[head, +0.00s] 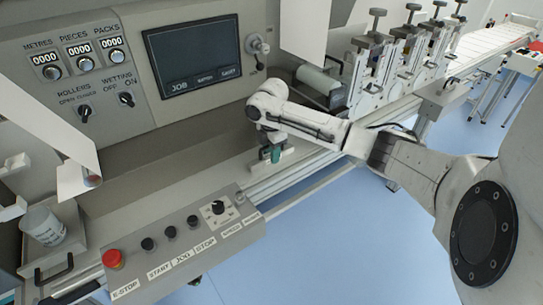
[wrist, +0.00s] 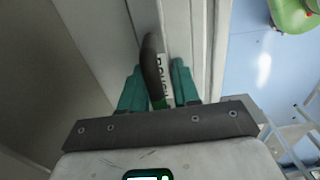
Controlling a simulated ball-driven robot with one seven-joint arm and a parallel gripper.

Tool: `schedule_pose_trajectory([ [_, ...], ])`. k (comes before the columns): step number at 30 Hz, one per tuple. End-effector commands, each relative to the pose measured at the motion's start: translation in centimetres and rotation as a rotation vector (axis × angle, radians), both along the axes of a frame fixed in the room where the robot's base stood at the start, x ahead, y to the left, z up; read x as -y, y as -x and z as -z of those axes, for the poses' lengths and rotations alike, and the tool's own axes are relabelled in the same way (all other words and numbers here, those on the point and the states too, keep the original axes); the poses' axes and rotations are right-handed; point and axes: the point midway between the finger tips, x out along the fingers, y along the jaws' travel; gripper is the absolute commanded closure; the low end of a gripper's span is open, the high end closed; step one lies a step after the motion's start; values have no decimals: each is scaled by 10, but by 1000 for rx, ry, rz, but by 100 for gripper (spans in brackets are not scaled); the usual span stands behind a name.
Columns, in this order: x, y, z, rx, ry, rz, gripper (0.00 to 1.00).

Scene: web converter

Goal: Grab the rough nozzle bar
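The rough nozzle bar (wrist: 150,70) shows in the wrist view as a dark, narrow bar with a rounded end. It carries a white label whose visible letters appear to read "ROUGH". It lies between the two teal fingers of my gripper (wrist: 160,82), one on each side, and its near part runs toward the palm. I cannot tell whether the fingers touch it. In the head view my gripper (head: 271,153) points down at the machine's front ledge, beside a small pale block. The bar cannot be made out there.
The control box (head: 185,240) with a red E-stop (head: 112,259) is at the front left of the ledge. A white cup (head: 42,225) stands at far left. A screen panel (head: 196,55) is behind my arm. Clamp units (head: 370,65) stand to the right. Blue floor is open in front.

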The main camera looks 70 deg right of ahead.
Motion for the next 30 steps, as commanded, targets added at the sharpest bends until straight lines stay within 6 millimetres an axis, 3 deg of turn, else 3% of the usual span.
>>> schedule_pose_trajectory([
  [9, 0, 0, 0, 0, 0, 0, 100],
  [23, 1, 0, -2, 1, 2, 0, 100],
  [30, 1, -1, -14, 3, 2, 0, 100],
])
